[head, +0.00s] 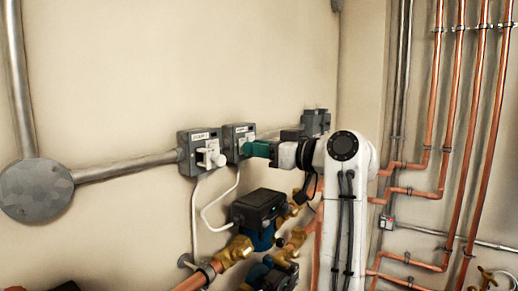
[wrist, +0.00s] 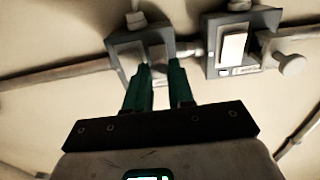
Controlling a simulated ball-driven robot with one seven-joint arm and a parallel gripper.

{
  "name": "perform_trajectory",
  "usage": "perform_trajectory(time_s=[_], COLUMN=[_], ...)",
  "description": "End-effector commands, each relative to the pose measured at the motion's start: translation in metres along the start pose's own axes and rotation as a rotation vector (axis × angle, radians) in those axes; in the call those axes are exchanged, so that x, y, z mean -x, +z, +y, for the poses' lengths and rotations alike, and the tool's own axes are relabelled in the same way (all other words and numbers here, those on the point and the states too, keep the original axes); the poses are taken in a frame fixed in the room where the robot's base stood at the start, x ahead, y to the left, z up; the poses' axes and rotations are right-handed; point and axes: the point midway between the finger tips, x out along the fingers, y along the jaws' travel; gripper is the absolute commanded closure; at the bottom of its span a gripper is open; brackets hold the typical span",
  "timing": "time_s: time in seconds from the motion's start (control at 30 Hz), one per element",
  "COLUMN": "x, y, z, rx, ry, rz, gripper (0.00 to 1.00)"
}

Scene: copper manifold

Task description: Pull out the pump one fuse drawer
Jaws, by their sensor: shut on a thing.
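Two grey fuse boxes are fixed to the wall in the head view, a left one (head: 186,158) and a right one (head: 231,133). Their labels are too small to read surely. My gripper (head: 247,149) has its green fingers at the front of the right box. In the wrist view my gripper (wrist: 160,68) reaches this same box (wrist: 124,42), shut on its fuse drawer (wrist: 158,52), a small pale part mostly hidden between the fingertips. I cannot tell how far the drawer sits out. The other box (wrist: 212,62) has a white front and a round knob.
A grey conduit (head: 125,167) runs left to a round junction box (head: 36,190). Below the boxes are white cables (head: 193,215) and a pump with a black head (head: 258,207). Copper pipes (head: 440,90) cover the right wall. Another grey box (head: 316,120) is behind my arm.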

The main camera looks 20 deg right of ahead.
Motion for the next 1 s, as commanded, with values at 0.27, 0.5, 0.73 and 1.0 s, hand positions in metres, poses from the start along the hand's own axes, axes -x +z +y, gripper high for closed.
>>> perform_trajectory(time_s=[0.27, 0.5, 0.73, 1.0], x=[0.0, 0.003, 0.032, 0.033], y=[0.0, 0.001, 0.001, 0.001], z=[0.0, 0.001, 0.001, 0.001], rx=[0.0, 0.0, 0.002, 0.0], ry=[0.0, 0.001, 0.003, 0.001], rz=[0.0, 0.0, 0.001, -0.001], gripper=[1.0, 1.0, 1.0, 1.0])
